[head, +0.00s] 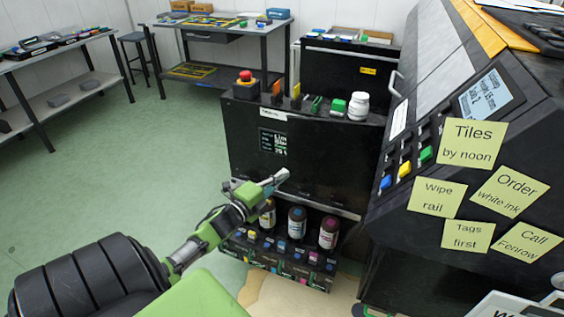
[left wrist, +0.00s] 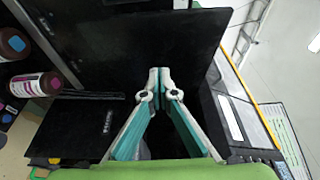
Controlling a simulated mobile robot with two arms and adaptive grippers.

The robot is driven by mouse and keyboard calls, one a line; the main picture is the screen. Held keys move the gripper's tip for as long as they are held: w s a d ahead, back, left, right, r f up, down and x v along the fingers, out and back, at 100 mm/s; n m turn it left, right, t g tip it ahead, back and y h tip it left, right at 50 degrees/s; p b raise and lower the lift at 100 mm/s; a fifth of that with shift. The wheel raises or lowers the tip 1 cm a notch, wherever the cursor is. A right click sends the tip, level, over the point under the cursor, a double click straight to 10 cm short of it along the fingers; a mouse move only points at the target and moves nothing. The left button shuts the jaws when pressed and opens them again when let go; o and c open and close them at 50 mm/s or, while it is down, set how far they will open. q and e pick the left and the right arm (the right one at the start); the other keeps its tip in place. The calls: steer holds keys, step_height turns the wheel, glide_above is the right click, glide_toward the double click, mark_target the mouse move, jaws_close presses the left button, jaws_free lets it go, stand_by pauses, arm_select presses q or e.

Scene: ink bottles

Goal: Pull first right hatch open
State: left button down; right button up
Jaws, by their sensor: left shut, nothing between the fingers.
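My left gripper (head: 284,176) reaches in from the left and is shut and empty in front of the black cabinet (head: 335,150). The cabinet's smooth dark front fills the area above the ink bottles; I cannot tell which part of it is the hatch. In the left wrist view the closed fingertips (left wrist: 160,76) lie over a large flat black panel (left wrist: 125,35). Whether they touch it is unclear. A brown bottle with a blue label (head: 296,222) and one with a magenta label (head: 328,234) stand below. My right gripper is not in view.
A red emergency button (head: 246,77), a green-capped item (head: 338,106) and a white bottle (head: 358,106) stand on the cabinet top. A sloping machine with sticky notes (head: 473,142) blocks the right. The green floor (head: 90,190) at left is clear.

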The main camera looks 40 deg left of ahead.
arm_select(q)
steer(key=s+a, duration=0.2)
steer(key=s, duration=0.6)
steer(key=shift+s+f, duration=0.2)
steer(key=shift+s, duration=0.2)
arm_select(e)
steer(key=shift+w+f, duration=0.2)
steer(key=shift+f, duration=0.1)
